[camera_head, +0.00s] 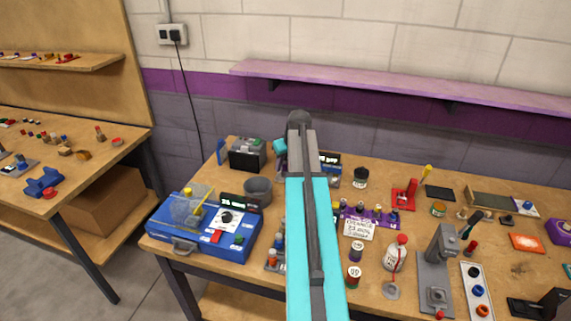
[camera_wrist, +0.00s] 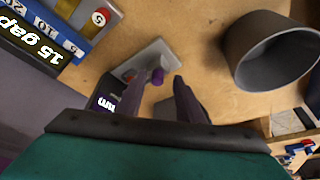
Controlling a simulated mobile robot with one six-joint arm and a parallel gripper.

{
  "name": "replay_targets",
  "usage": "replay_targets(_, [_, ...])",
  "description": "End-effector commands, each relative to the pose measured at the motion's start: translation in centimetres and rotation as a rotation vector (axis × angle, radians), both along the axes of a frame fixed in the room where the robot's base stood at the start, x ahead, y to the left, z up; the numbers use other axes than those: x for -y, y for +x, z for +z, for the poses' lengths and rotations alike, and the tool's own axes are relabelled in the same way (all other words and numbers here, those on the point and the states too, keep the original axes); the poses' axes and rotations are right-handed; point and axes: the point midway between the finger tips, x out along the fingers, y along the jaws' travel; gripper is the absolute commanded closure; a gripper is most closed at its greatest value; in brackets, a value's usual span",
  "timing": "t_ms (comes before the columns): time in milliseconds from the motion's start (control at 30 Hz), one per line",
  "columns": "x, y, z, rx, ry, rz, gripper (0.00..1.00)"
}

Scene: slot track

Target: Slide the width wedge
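A blue scale block (camera_wrist: 72,42) with numbers and a "15 gap" display stands at upper left. In the head view, my arm hides most of this spot; the gap display (camera_head: 330,160) shows just right of it.
A grey cup (camera_wrist: 270,50) stands right of the fingers; it also shows in the head view (camera_head: 258,188). A blue case (camera_head: 205,228) sits at the table's left. Bottles, a stand (camera_head: 437,265) and small parts crowd the right. A purple shelf (camera_head: 400,88) runs behind.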

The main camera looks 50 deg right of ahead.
Motion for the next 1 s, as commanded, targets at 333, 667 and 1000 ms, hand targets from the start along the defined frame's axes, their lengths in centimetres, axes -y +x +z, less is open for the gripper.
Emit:
replay_targets(333, [0.1,0.0,0.2,0.001,-0.003,-0.001,0.66])
replay_targets(667, [-0.2,-0.7,2.0,0.003,-0.004,0.000,0.66])
replay_targets(1000, [-0.6,-2.1,5.6,0.003,-0.004,-0.001,0.66])
